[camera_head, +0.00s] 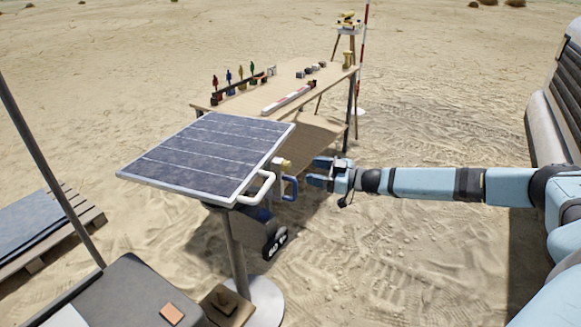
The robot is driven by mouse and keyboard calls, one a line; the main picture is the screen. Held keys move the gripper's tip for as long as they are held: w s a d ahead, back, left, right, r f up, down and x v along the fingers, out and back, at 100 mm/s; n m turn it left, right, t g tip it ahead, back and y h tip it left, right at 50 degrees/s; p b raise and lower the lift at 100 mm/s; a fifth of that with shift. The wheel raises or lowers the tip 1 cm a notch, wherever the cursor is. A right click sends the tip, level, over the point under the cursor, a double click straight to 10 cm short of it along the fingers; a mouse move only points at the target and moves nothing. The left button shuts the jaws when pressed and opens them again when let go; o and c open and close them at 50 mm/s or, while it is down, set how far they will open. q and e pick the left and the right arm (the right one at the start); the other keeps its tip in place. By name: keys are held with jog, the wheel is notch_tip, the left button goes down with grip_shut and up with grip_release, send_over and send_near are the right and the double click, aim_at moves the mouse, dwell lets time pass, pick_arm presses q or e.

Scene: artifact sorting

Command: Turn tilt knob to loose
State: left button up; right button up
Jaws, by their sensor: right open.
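A tilted solar panel (200,158) stands on a grey post (236,262) left of centre. My left gripper is not in view.
A wooden table (325,80) with small coloured figures and a red-and-white scale bar stands behind the panel. A yellow instrument on a tripod (348,25) stands farther back. A pallet (45,230) lies at left. Open sand surrounds my right arm.

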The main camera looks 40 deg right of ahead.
aim_at(289, 166)
jog(key=x, duration=0.6)
jog(key=shift+w+a, duration=0.1)
jog(key=shift+w, duration=0.05)
jog(key=shift+w+a, duration=0.4)
jog(key=shift+w, duration=0.1)
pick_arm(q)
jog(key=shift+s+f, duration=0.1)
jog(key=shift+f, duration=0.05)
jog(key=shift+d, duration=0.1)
pick_arm(e)
jog(key=shift+c, duration=0.6)
jog(key=c, duration=0.8)
